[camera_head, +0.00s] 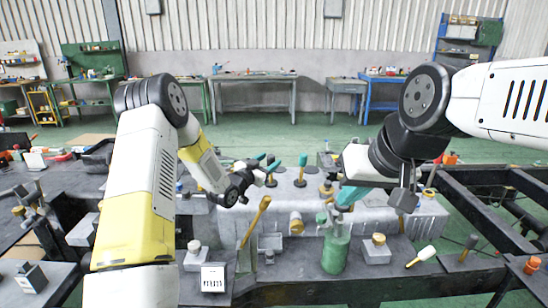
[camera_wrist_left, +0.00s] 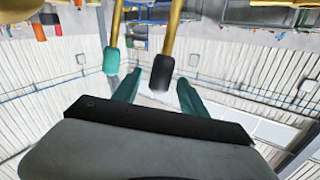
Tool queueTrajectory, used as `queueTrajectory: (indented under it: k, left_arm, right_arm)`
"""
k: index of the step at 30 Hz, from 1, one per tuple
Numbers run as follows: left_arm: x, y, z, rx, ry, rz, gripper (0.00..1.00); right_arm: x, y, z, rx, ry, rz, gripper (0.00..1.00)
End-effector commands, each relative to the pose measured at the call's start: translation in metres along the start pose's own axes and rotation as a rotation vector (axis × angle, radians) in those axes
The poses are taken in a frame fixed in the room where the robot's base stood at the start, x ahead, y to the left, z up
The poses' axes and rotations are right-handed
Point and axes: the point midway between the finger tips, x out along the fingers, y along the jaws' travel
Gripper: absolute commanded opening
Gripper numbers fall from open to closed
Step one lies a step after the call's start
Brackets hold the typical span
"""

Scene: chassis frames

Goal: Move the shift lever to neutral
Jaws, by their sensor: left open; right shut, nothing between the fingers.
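A yellow lever (camera_head: 256,221) stands tilted, its top leaning right, on the near side of the dark bench; I take it as the shift lever. A small white plate with dark lettering (camera_head: 213,277) stands in front of it, too small to read. My left gripper (camera_head: 266,161) is open above and behind the lever, apart from it. In the left wrist view its teal fingers (camera_wrist_left: 158,90) are spread, with gold rods, one teal-ended (camera_wrist_left: 112,62) and one black-ended (camera_wrist_left: 162,72), near them; I cannot tell contact. My right gripper (camera_head: 347,196) is shut and empty above a green bottle.
The green bottle (camera_head: 335,250) stands right of the lever. A grey block with a gold knob (camera_head: 377,250) and a yellow-and-white tool (camera_head: 421,256) lie further right. A grey chassis block (camera_head: 375,214) lies behind. Another knobbed block (camera_head: 195,258) stands left of the lever.

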Motion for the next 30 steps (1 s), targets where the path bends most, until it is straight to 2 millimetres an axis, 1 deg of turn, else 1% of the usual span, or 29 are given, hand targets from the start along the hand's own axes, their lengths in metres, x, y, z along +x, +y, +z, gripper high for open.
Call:
queueTrajectory:
  k: [1, 3, 6, 9, 13, 19, 20, 21, 23, 24, 27, 30]
  left_arm:
    - [0.009, 0.001, 0.000, 0.000, 0.000, 0.001, 0.50]
    - [0.020, 0.000, 0.000, 0.000, 0.000, 0.000, 0.50]
    - [0.034, 0.000, 0.000, 0.001, 0.000, 0.000, 0.50]
    - [0.042, 0.000, 0.001, 0.000, -0.002, 0.000, 0.50]
    - [0.047, 0.000, 0.000, -0.001, -0.002, -0.001, 0.50]
    - [0.047, 0.000, 0.000, -0.001, -0.002, -0.001, 0.50]
    - [0.047, 0.000, 0.000, -0.001, -0.002, -0.001, 0.46]
    - [0.047, 0.000, 0.000, 0.000, -0.002, -0.001, 0.39]
    - [0.047, 0.000, 0.000, 0.000, -0.002, -0.001, 0.27]
    - [0.047, 0.000, 0.000, 0.000, -0.002, -0.001, 0.19]
    - [0.047, 0.000, 0.000, 0.000, -0.002, -0.001, 0.00]
    - [0.046, 0.000, 0.000, 0.000, -0.003, -0.001, 0.00]
  right_arm:
    - [0.000, 0.000, 0.000, 0.000, 0.000, 0.000, 0.00]
    - [0.000, 0.000, 0.000, 0.000, 0.000, 0.000, 0.00]
    - [0.000, 0.000, 0.000, 0.000, 0.000, 0.000, 0.00]
    - [0.000, 0.000, 0.000, 0.000, 0.000, 0.000, 0.00]
    - [0.000, 0.000, 0.000, 0.000, 0.000, 0.000, 0.00]
    - [0.000, 0.000, 0.000, 0.000, 0.000, 0.000, 0.00]
    - [0.000, 0.000, 0.000, 0.000, 0.000, 0.000, 0.00]
    - [0.000, 0.000, 0.000, 0.000, 0.000, 0.000, 0.00]
    - [0.000, 0.000, 0.000, 0.000, 0.000, 0.000, 0.00]
    - [0.000, 0.000, 0.000, 0.000, 0.000, 0.000, 0.00]
    - [0.000, 0.000, 0.000, 0.000, 0.000, 0.000, 0.00]
    - [0.000, 0.000, 0.000, 0.000, 0.000, 0.000, 0.00]
